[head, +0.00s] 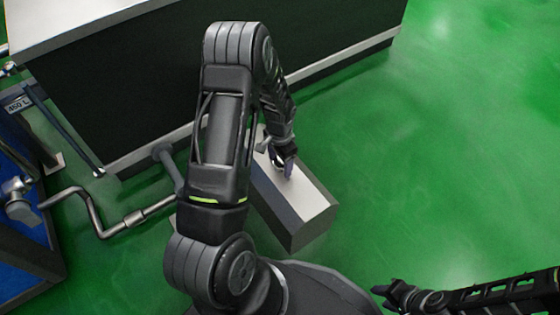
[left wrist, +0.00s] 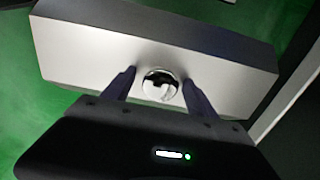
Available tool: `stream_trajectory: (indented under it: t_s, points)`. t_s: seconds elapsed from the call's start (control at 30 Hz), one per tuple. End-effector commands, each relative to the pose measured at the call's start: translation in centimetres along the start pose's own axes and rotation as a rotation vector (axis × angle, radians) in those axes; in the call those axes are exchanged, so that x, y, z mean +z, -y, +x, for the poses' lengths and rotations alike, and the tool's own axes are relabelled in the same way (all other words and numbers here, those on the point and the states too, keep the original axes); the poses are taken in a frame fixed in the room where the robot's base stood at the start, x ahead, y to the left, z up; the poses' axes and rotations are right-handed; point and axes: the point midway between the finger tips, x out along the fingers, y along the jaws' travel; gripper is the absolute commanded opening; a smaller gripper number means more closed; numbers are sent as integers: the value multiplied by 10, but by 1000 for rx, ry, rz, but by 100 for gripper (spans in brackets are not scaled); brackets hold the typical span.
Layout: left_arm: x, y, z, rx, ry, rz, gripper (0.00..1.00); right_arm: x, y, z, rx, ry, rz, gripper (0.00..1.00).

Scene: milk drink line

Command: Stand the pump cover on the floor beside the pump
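The pump cover (head: 298,212) is a grey box with a light top, low over the green floor in the middle of the head view. In the left wrist view the cover (left wrist: 85,55) shows a round chrome knob (left wrist: 160,86) on its light face. My left gripper (head: 284,165) is at this knob. Its two fingers (left wrist: 160,80) stand one on each side of the knob, with small gaps that look open. My right gripper (head: 380,297) is low at the right, away from the cover, its fingertips apart and empty. No pump is visible; my left arm hides part of the cover.
A bent metal pipe (head: 95,215) and a grey pipe (head: 167,160) run toward the cover from the left. A dark cabinet with a light top (head: 80,22) stands behind. A blue unit (head: 20,250) is at the left. The green floor right of the cover is clear.

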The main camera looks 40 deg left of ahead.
Motion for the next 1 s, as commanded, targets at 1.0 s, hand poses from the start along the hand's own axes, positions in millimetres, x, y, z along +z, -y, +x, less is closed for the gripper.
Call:
stream_trajectory:
  t_s: [1.0]
  points:
    - [0,0,-119,-1,-1,1,67,8,18,-38,-8,25,-10,36]
